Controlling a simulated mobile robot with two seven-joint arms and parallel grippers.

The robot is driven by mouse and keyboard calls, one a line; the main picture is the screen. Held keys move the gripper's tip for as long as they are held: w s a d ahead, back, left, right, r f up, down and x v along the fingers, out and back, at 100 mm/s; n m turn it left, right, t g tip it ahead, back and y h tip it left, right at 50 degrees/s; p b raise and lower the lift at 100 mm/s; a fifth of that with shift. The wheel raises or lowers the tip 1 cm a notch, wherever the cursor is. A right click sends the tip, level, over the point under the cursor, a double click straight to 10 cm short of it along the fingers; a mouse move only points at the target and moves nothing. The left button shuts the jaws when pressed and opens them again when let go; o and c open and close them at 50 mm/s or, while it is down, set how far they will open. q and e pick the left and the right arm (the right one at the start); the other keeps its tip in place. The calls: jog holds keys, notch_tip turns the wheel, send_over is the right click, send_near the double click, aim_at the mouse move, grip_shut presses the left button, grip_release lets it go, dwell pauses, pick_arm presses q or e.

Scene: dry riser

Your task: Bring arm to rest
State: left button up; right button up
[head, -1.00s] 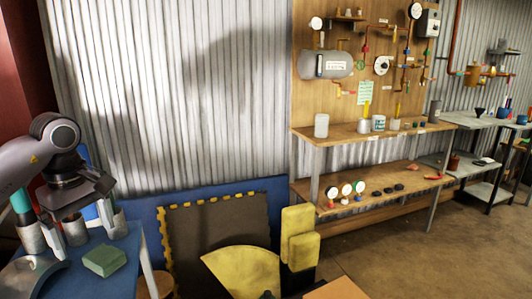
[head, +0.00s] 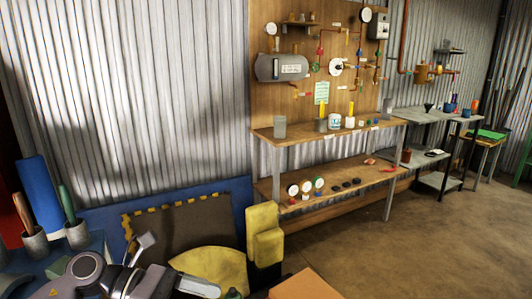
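My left arm (head: 90,275) lies low along the bottom left edge, in front of the blue table. Its outer end, with my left gripper (head: 150,283), is at the bottom edge and partly cut off. The fingers cannot be made out clearly, so I cannot tell whether they are open or shut. A small grey block on a thin stem (head: 145,240) sticks up beside the arm; I cannot tell whether it is held. My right gripper is not in view.
Cups with tools (head: 35,240) and a blue roll (head: 40,195) stand at left. Yellow pads (head: 262,235) and a dark mat (head: 185,235) lean by the wall. A cardboard box (head: 305,285) is at the bottom. Beyond it, a wooden shelf (head: 330,190); floor at right is clear.

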pick_arm(q)
jog(key=d+r+n+t+h+p, duration=0.25)
jog(key=n+t+h, duration=0.3)
jog(key=n, duration=0.55)
jog(key=s+a+f+n+t+y+p, duration=0.1)
jog(key=a+f+n+t+y, duration=0.4)
jog(key=n, duration=0.8)
jog(key=a+f+n+t+y, duration=0.2)
jog(key=f+n+t+y, duration=0.35)
jog(key=n, duration=0.75)
jog(key=s+a+f+n+g+y+p, duration=0.1)
jog(key=s+a+f+n+g+y, duration=0.1)
jog(key=s+f+n, duration=0.4)
jog(key=s+a+f+n+g+y+p, duration=0.1)
jog(key=s+a+f+n+g+y, duration=0.1)
jog(key=s+f+n+y, duration=0.3)
jog(key=shift+s+f+n+g, duration=0.35)
jog(key=shift+s+n+g, duration=0.2)
jog(key=shift+s, duration=0.55)
jog(key=shift+a, duration=0.1)
